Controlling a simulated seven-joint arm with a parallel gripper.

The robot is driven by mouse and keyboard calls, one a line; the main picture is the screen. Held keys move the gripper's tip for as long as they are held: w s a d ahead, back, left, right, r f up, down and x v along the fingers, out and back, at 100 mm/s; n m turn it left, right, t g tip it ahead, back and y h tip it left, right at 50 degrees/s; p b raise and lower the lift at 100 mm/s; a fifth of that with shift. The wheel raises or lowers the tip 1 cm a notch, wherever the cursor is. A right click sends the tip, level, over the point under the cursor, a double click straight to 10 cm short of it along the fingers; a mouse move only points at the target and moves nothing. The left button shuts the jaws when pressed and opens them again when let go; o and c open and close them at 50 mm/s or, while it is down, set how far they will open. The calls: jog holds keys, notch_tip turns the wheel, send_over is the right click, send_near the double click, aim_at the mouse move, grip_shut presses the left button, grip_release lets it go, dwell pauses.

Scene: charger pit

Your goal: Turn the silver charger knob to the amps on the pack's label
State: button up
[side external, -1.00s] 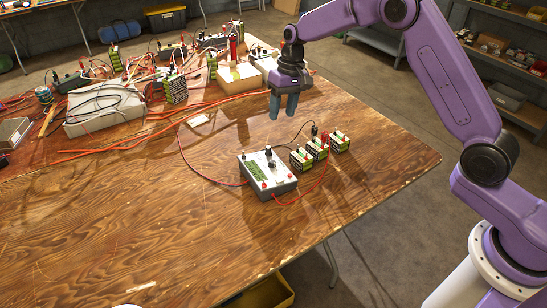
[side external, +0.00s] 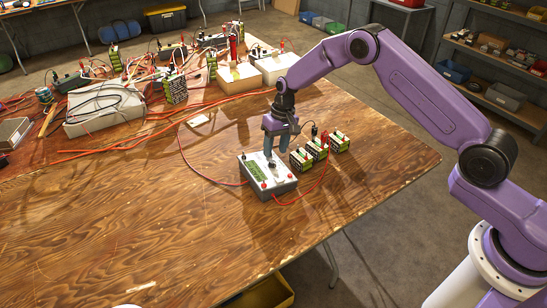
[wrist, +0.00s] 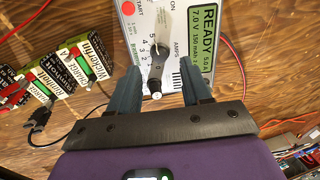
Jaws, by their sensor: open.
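The grey-white charger (side external: 281,188) sits near the table's middle; its panel (wrist: 140,20) fills the top of the wrist view. A dark-stemmed knob with a silvery end (wrist: 155,88) shows between the fingers, beside the AMPS scale. Its pointing direction is unclear. The green display (wrist: 202,45) reads READY, 7.0 V, 150 mAh, 5.0 A. My gripper (side external: 275,152) is above the charger, and its two fingers (wrist: 158,88) are apart on either side of the knob. Battery packs (side external: 300,158) stand right of the charger; they also show in the wrist view (wrist: 65,65), their amps unreadable.
A red lead (side external: 310,190) and a black lead (wrist: 65,138) run near the charger and packs. Tangled orange cables, more packs and a white tray (side external: 105,115) crowd the table's back left.

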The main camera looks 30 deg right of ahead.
aim_at(273, 162)
jog(key=shift+a+f, duration=0.25)
jog(key=shift+f, duration=0.8)
jog(key=shift+a+f, duration=0.2)
jog(key=shift+f, duration=0.85)
grip_shut()
